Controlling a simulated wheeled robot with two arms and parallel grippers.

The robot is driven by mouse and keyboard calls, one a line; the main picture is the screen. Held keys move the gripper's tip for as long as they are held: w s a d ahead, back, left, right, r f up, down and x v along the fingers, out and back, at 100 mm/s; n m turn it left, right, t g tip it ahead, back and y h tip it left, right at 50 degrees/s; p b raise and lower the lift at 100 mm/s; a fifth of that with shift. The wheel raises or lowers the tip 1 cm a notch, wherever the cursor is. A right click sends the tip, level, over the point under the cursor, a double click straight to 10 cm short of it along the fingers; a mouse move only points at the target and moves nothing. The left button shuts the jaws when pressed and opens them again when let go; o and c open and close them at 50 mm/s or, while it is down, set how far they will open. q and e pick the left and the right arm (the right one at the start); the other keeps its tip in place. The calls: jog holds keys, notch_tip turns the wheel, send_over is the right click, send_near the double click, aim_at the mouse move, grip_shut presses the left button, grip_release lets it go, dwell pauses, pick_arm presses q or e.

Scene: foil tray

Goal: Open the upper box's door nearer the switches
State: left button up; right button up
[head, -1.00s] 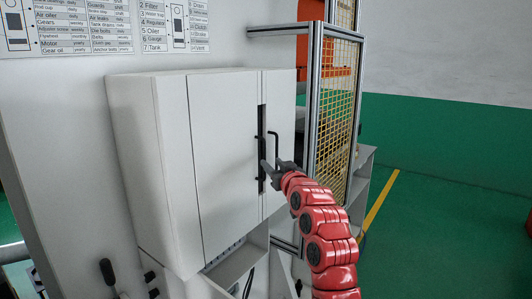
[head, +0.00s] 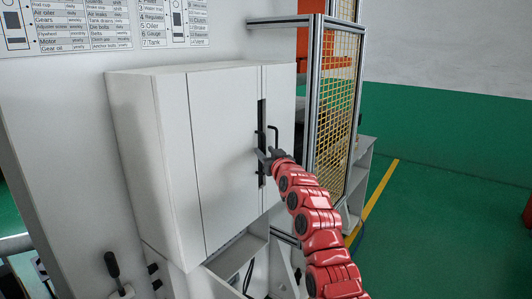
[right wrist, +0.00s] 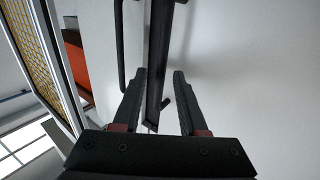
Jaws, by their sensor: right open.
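The upper box (head: 130,130) is a white wall cabinet in the head view. Its wide door (head: 225,150) appears shut. A black vertical handle (head: 261,115) runs along that door's right edge, and a second black handle (head: 275,130) is on the narrow panel to its right. My right gripper (head: 265,157) is at the lower part of the handles. In the right wrist view the right gripper (right wrist: 160,75) is open, its fingers on either side of a black handle bar (right wrist: 158,50); contact cannot be told. My left gripper is not in view.
A yellow mesh guard (head: 336,110) in a metal frame stands right of the box. An open shelf (head: 240,255) is below it. A black lever (head: 112,264) is at lower left. Green floor with a yellow line (head: 380,195) is clear at the right.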

grip_shut()
dwell(1.3)
